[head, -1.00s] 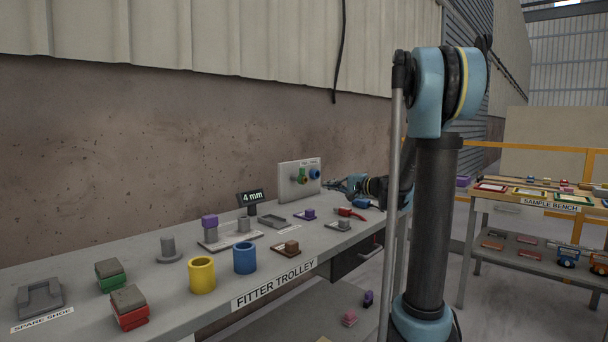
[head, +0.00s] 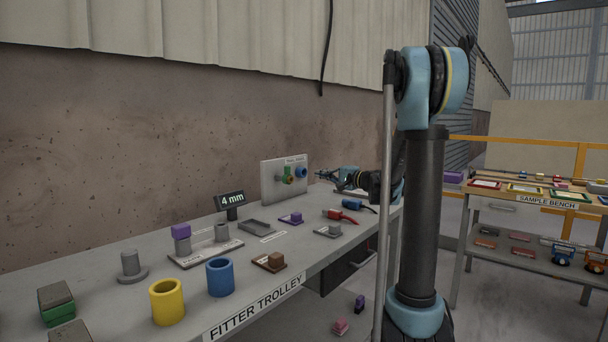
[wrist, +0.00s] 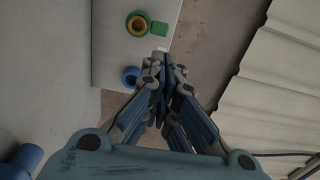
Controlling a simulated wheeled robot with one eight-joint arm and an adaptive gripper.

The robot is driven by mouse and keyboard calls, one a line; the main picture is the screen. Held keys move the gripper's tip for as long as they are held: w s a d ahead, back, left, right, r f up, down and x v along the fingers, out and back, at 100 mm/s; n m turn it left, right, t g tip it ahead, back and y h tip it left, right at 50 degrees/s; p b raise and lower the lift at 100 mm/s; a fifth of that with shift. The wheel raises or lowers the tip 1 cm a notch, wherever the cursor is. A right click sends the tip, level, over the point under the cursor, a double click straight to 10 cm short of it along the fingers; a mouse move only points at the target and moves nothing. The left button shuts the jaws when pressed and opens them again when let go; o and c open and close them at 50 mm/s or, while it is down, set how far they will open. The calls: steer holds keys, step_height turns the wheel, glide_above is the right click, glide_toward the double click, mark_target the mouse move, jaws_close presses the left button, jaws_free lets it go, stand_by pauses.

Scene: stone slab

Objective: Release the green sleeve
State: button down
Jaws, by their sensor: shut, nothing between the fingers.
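The green sleeve (head: 288,175) sits on the front of an upright grey panel (head: 270,188) at the back of the trolley. In the wrist view, it is a green ring with a yellow inside (wrist: 137,24) and a green tab (wrist: 159,29) beside it. My gripper (head: 319,175) is just right of the panel, apart from both sleeves. Its fingers (wrist: 160,62) are shut and empty.
The trolley top holds a 4 mm sign (head: 230,199), a yellow cup (head: 167,303), a blue cup (head: 220,278), a red-handled tool (head: 340,216) and a blue-handled tool (head: 359,205). A sample bench (head: 480,213) stands at the right. Free air lies around my gripper.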

steer(key=x, duration=1.4)
steer(key=shift+s, duration=0.1)
steer(key=shift+x, duration=1.4)
steer(key=shift+r, duration=0.1)
steer(key=v, duration=1.4)
